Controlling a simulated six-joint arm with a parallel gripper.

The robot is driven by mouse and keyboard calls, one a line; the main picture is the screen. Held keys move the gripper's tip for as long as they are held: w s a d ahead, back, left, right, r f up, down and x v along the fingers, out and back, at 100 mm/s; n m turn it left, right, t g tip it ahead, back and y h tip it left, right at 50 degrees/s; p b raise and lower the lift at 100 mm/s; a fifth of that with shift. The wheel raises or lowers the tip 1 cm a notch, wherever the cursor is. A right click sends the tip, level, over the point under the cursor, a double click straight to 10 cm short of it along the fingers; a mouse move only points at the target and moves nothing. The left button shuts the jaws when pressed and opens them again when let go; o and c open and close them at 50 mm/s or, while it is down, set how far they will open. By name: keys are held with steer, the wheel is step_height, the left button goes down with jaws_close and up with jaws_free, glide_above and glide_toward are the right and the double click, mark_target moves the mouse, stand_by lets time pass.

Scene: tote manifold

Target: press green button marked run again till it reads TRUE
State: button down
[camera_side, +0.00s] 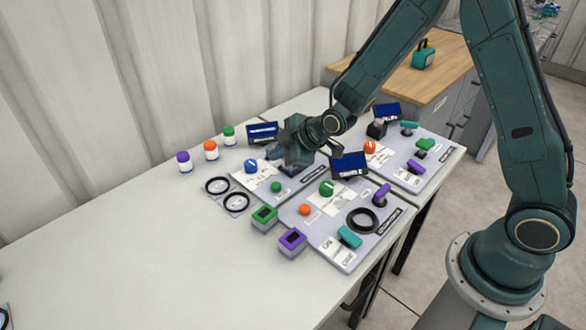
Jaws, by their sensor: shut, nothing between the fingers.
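A small round green button (276,187) sits on the left grey panel, near its front edge. Another green round knob (327,188) with a pale mark is on the front panel. A green box with a dark top (264,217) stands at the front panel's left edge. No label reading "run" is legible at this size. My gripper (292,161) is shut and empty, low over the back of the left panel, behind and right of the small green button and apart from it. Its fingertips are hard to make out. The blue display screens (350,165) show no readable text.
A blue knob (251,166) is left of my gripper, with another display (262,131) behind it. Black rings (236,202) lie at the panel's left. Jars with purple, orange and green lids (211,150) stand behind.

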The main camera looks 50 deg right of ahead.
mark_target(280, 186)
steer(key=shift+f, duration=3.4)
steer(key=shift+f, duration=0.95)
stand_by(0.5)
steer(key=shift+r, duration=0.95)
steer(key=shift+r, duration=0.15)
steer(key=shift+r, duration=2.35)
steer(key=shift+r, duration=0.1)
